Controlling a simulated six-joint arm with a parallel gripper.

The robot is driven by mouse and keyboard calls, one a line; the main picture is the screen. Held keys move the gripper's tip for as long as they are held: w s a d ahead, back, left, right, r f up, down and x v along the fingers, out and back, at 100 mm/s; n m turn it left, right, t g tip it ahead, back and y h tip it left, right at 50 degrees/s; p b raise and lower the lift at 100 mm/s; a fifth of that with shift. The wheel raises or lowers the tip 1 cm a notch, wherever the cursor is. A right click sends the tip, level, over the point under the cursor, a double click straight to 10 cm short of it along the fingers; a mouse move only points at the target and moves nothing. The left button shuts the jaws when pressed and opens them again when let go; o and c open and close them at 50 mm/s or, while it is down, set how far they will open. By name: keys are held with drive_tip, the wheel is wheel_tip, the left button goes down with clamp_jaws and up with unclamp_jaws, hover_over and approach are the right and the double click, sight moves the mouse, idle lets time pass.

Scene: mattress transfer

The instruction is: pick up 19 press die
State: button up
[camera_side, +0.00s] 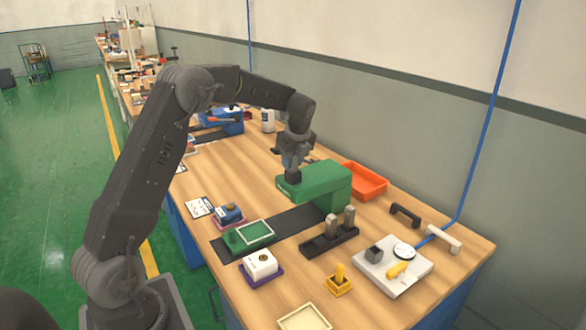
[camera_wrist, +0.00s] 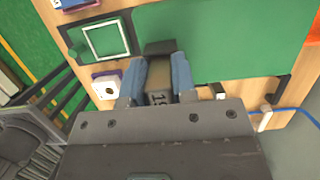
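The 19 press die (camera_wrist: 158,97) is a grey block with "19" on its face. It sits between the two blue fingers of my gripper (camera_wrist: 163,78), which touch both its sides. In the side view my gripper (camera_side: 292,160) points down, with the dark block (camera_side: 293,175) at its fingertips. It is at the green press (camera_side: 325,182), by the left end of its head; the gap to the head cannot be judged. The head also fills much of the wrist view (camera_wrist: 245,40).
A black rack (camera_side: 318,246) holds two grey blocks. A green tray (camera_side: 262,233) lies on a dark strip before the press. A white block (camera_side: 261,263), a grey board (camera_side: 410,275) and an orange bin (camera_side: 368,183) stand around it. Bare wood shows at the front left.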

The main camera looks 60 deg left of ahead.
clamp_jaws()
drive_tip(key=shift+r, duration=0.2)
